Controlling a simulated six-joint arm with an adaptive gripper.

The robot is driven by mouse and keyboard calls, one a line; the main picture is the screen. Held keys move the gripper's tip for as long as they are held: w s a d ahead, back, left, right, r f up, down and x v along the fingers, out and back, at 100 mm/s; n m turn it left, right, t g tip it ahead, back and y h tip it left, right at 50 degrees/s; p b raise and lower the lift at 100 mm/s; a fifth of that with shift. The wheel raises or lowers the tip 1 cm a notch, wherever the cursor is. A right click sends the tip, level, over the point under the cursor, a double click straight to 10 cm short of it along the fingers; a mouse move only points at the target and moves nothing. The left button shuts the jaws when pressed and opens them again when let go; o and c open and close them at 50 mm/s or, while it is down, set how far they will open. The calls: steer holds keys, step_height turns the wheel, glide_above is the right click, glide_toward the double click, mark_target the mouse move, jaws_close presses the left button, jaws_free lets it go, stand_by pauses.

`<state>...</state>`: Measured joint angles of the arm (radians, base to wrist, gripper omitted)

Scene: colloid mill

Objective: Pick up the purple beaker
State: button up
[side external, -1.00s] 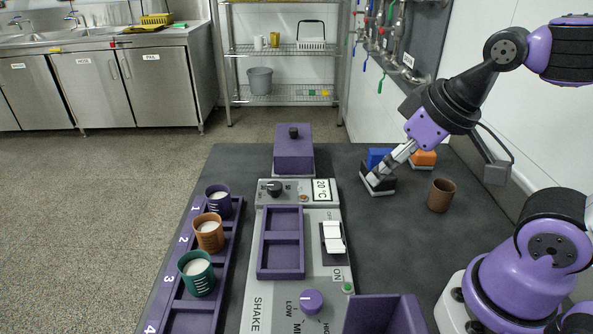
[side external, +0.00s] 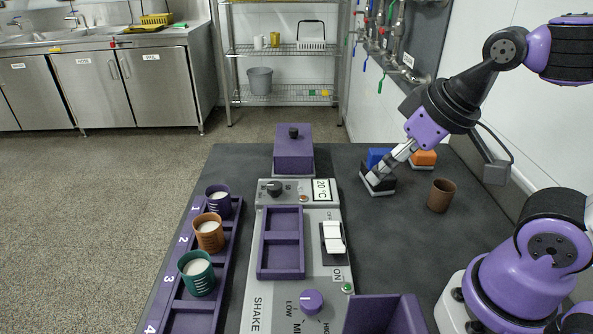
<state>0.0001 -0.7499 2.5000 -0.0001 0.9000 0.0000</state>
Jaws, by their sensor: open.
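The purple beaker (side external: 218,203) stands upright in slot 1 of the purple rack (side external: 176,292) on the left side of the table, with white contents. An orange-brown beaker (side external: 209,233) and a green beaker (side external: 197,273) stand in the slots nearer the camera, also with white contents. My gripper (side external: 377,180) is at the right of the table, pointing down and left at a black block with a pale base (side external: 383,187). It is open, far from the purple beaker. Whether its fingertips touch the block is unclear.
The grey shaker (side external: 300,275) with a purple tray, white switch and purple knob lies between the rack and my gripper. A purple lidded box (side external: 294,153) stands behind it. Blue (side external: 378,157) and orange (side external: 424,158) blocks and a brown cup (side external: 441,196) are near my gripper.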

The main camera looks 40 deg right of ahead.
steer(key=shift+w, duration=0.1)
steer(key=n+g+y, duration=0.1)
steer(key=n+y, duration=0.1)
steer(key=n, duration=0.4)
glide_above(220, 199)
steer(key=s+d, duration=0.2)
steer(key=d, duration=0.1)
step_height(220, 199, down, 6)
steer(key=r, duration=0.1)
steer(key=shift+g, duration=0.3)
steer(key=x, duration=0.5)
steer(key=shift+w+a+f, duration=0.25)
steer(key=shift+w, duration=0.05)
steer(key=x, duration=0.6)
steer(key=shift+s+d+f, duration=0.1)
steer(key=shift+s+d, duration=0.1)
steer(key=c, duration=1.3)
